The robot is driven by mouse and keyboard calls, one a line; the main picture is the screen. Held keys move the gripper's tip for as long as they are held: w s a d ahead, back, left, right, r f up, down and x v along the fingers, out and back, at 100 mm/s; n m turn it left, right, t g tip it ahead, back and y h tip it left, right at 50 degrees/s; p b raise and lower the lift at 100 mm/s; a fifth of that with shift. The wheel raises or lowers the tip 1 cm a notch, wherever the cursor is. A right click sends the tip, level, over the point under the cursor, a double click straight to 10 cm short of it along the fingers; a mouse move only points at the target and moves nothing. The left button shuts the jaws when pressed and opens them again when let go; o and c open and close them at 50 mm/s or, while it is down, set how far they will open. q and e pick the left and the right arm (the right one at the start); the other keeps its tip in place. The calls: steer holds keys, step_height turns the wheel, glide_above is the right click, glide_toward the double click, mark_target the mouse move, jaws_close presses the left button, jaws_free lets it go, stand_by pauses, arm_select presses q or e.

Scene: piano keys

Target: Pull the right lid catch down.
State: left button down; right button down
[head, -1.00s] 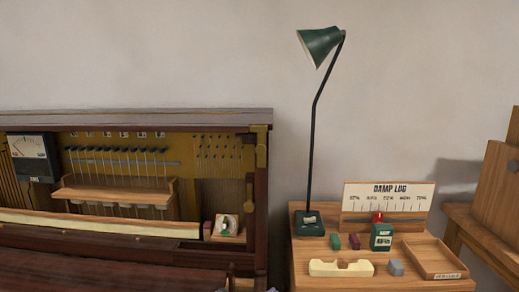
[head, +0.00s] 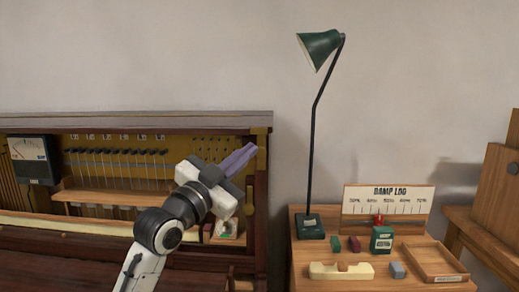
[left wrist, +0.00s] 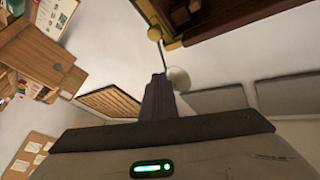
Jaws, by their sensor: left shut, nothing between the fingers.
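The piano (head: 190,118) stands open at the left, with its strings and action showing. A brass fitting (head: 261,131), which looks like the right lid catch, sits at the upper right corner of the opening. My left gripper (head: 252,149) is shut and empty, its purple fingers pointing up and right just below this fitting. I cannot tell whether they touch. In the left wrist view the shut fingertips (left wrist: 158,78) are close to a thin rod with a brass knob (left wrist: 155,34) and a pale round disc (left wrist: 179,79). My right gripper is out of view.
A wooden side table (head: 300,268) stands right of the piano, with a green lamp (head: 310,228), a damp log board (head: 388,197), a tray (head: 435,262) and small blocks. A meter (head: 32,158) sits inside the piano at left. The wall above is clear.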

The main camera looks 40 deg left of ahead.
mark_target(260, 149)
arm_select(q)
steer(key=w, duration=0.2)
steer(key=w+a+p, duration=0.1)
steer(key=w, duration=0.5)
steer(key=shift+w+a+f, duration=0.1)
steer(key=shift+a, duration=0.15)
steer(key=shift+a+f, duration=0.25)
steer(key=shift+f, duration=0.15)
step_height(260, 149, down, 3)
steer(key=shift+f+b, duration=0.15)
steer(key=shift+b, duration=0.55)
